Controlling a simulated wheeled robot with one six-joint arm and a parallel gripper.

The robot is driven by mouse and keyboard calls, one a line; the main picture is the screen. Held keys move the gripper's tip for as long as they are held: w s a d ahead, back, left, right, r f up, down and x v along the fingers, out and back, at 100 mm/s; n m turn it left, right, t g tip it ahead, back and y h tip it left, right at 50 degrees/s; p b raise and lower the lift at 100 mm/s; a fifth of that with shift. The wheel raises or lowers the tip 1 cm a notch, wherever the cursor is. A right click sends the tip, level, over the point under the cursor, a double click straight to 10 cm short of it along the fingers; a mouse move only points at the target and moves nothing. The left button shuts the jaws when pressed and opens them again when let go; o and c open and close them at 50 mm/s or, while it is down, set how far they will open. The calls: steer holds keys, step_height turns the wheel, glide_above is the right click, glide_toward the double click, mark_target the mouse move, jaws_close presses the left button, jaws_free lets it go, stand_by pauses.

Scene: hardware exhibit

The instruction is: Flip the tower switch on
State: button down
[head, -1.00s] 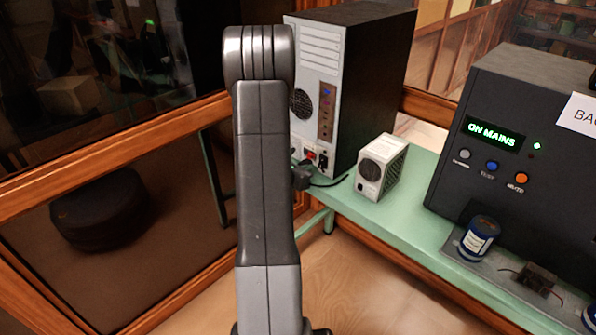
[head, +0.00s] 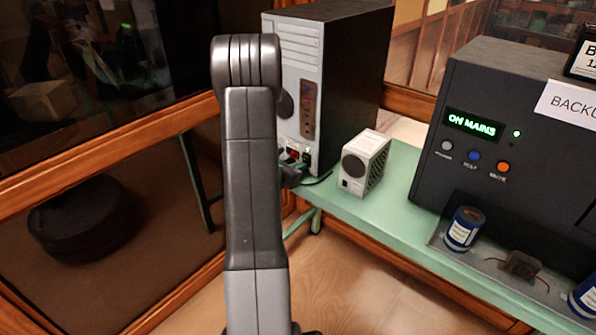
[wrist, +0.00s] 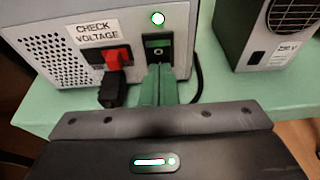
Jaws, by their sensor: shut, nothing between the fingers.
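The computer tower (head: 350,85) stands on the green bench with its pale rear panel facing me. In the wrist view, its rear panel (wrist: 45,70) fills the upper left. A black switch plate (wrist: 157,47) sits there under a lit green lamp. My gripper (wrist: 158,70) is shut and empty, its green fingers pointing at the lower part of this plate. The fingertips hide part of the plate, so I cannot tell the rocker's position or whether they touch it. In the head view my arm partly hides the gripper, beside the tower's lower rear.
Left of the plate are a red part (wrist: 118,56) under a "CHECK VOLTAGE" label and a black plug (wrist: 112,90). A small grey unit (head: 362,165) stands right of the tower. A dark "ON MAINS" box (head: 500,130) and blue-labelled cans (head: 464,230) are farther right.

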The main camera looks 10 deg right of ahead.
steer(key=shift+r, duration=0.15)
steer(key=shift+r, duration=0.8)
